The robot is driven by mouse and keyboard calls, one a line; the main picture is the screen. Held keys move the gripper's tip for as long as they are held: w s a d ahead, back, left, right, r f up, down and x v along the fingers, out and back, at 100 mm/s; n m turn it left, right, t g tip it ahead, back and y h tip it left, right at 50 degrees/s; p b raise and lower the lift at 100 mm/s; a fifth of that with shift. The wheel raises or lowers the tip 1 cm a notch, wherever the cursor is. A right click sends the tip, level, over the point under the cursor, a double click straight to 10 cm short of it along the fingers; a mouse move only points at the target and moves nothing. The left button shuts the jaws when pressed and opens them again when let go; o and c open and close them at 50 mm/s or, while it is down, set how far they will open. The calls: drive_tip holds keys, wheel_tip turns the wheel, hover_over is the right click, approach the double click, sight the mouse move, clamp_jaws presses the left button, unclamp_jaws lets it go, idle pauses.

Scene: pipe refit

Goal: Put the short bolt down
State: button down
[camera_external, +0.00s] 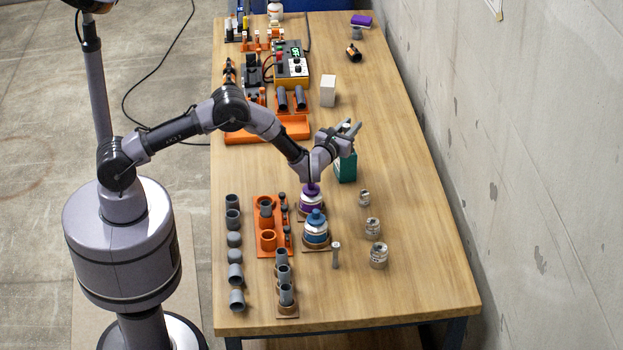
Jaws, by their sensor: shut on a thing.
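My gripper (348,128) is raised over the middle of the table, its fingers pointing up and to the right. It is shut on a small pale piece, seemingly the short bolt (347,127), which is mostly hidden between the fingers. A teal block (345,169) shows just below and partly behind the gripper; I cannot tell the height between them. Another pale bolt (336,252) stands upright on the table, right of the blue-topped jar.
Grey pipe pieces (235,254) and an orange holder (268,240) are at front left. Grey fittings (373,228) stand at right. The front right table (420,285) is clear.

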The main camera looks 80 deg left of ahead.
drive_tip(key=shift+f, duration=0.25)
drive_tip(key=c, duration=1.2)
unclamp_jaws()
drive_tip(key=shift+r, duration=0.15)
